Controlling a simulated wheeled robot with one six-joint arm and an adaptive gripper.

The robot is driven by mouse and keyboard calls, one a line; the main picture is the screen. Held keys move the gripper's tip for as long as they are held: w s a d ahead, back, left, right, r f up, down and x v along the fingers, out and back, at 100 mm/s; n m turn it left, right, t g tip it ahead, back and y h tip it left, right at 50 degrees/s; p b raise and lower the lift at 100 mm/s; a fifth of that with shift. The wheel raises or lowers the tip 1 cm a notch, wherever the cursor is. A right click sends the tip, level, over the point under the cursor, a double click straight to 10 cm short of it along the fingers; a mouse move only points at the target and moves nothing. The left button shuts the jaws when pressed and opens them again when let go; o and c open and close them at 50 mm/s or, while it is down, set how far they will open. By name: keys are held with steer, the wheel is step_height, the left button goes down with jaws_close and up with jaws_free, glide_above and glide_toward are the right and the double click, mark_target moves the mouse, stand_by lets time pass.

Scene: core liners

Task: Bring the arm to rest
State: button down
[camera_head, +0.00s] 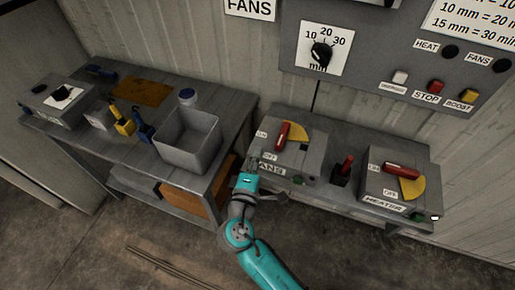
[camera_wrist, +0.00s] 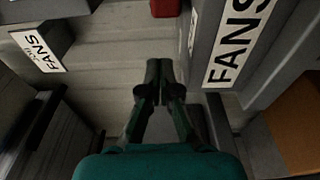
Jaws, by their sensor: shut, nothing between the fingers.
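My arm reaches up from the bottom of the head view, with teal and grey links. My gripper (camera_head: 254,160) is at the left end of the grey fans switch box (camera_head: 305,163), close to its front left edge; whether it touches cannot be told. In the wrist view my gripper (camera_wrist: 159,72) has its dark fingers together, with nothing between them. The fans box (camera_wrist: 210,45) with its FANS label fills the upper right there. A small red part (camera_wrist: 164,8) shows at the top edge.
A workbench (camera_head: 225,135) at left carries a grey bin (camera_head: 166,155) and small tools. The wall panel (camera_head: 385,75) has a dial (camera_head: 321,52) and buttons. The floor in front is mostly clear.

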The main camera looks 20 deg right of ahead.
steer(key=d+v, duration=0.1)
steer(key=v, duration=0.5)
steer(key=shift+s, duration=0.5)
steer(key=shift+a, duration=0.1)
